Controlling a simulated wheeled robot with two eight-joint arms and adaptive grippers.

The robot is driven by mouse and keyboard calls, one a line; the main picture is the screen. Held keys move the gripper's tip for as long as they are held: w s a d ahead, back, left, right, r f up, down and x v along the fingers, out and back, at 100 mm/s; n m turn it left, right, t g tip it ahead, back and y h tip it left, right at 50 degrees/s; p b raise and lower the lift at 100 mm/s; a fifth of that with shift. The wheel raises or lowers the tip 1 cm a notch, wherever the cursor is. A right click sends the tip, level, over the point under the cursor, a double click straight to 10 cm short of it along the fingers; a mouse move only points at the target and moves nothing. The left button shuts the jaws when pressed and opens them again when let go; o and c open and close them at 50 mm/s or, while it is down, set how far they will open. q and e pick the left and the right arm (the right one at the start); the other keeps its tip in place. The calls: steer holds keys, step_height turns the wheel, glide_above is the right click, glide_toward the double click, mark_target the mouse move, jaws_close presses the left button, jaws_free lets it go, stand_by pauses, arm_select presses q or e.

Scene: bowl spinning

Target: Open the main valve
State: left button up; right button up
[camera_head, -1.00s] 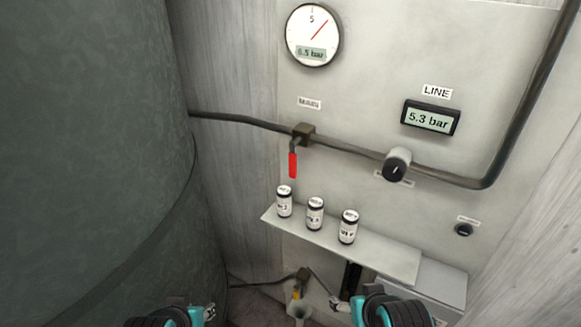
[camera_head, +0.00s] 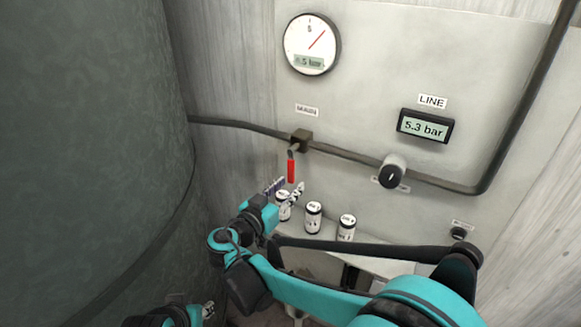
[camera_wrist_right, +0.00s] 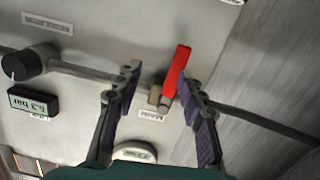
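My right gripper (camera_head: 287,188) is open just below and in front of the handle. In the right wrist view the red handle (camera_wrist_right: 176,72) shows between the spread fingers of the right gripper (camera_wrist_right: 160,95), nearer the right-hand finger; I cannot tell if they touch. My left gripper (camera_head: 208,310) is low at the bottom edge, and its finger state is unclear.
Several white-labelled canisters (camera_head: 313,217) stand on a shelf (camera_head: 385,266) close under my right gripper. A regulator knob (camera_head: 392,172), a LINE display (camera_head: 425,127) reading 5.3 bar and a round gauge (camera_head: 311,45) are on the panel. A large dark tank (camera_head: 90,150) fills the left.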

mark_target(290, 170)
steer(key=shift+m+t, duration=0.3)
steer(key=shift+t, duration=0.3)
steer(key=w, duration=0.2)
steer(key=w+d, duration=0.1)
steer(key=w, duration=0.1)
steer(key=w+r+b, duration=0.1)
steer(key=w, duration=0.2)
steer(key=shift+d, duration=0.25)
steer(key=shift+s, duration=0.1)
jaws_close()
